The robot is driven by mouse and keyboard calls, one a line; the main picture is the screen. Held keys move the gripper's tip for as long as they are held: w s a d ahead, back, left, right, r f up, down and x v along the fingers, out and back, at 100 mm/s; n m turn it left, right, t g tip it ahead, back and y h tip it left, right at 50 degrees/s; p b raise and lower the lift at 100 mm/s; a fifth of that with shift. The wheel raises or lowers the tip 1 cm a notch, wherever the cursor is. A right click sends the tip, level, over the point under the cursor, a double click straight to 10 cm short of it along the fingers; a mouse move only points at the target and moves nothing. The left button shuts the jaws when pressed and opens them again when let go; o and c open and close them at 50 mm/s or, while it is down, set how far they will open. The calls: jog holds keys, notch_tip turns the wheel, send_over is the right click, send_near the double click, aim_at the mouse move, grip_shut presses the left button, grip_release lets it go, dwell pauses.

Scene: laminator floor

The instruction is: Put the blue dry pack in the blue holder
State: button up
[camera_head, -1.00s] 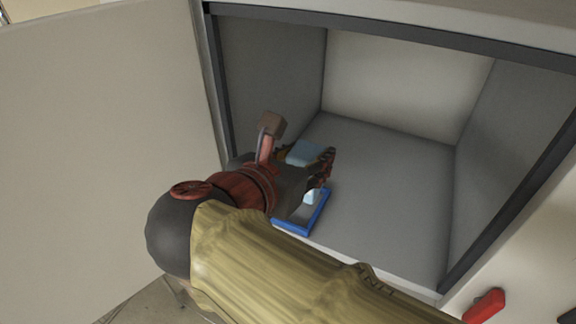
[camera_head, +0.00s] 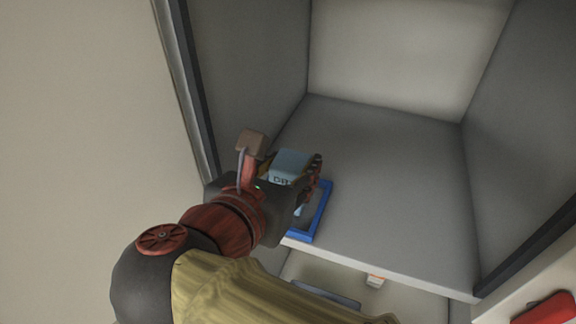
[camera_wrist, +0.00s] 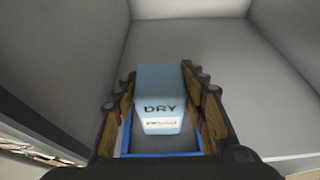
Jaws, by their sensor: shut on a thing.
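The light blue dry pack (camera_head: 291,164) is between the fingers of my gripper (camera_head: 298,178). In the wrist view the pack (camera_wrist: 160,88), with "DRY" printed on it, sits between the two fingers of my gripper (camera_wrist: 161,105). The blue holder (camera_head: 322,205) is a shallow blue-rimmed frame on the cabinet shelf, near its front edge. My gripper and the pack appear above the holder and hide much of it. In the wrist view part of the holder's blue rim (camera_wrist: 165,155) shows below the pack. I cannot tell whether the pack touches the holder.
The grey shelf (camera_head: 400,190) is bare to the right of and behind the holder. Cabinet walls close it in on the left, right and back. An open door panel (camera_head: 80,150) stands at the left. A red item (camera_head: 543,308) is at the lower right.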

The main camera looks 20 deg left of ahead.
jog(key=shift+s+r, duration=0.1)
jog(key=o, duration=1.3)
jog(key=shift+f, duration=0.2)
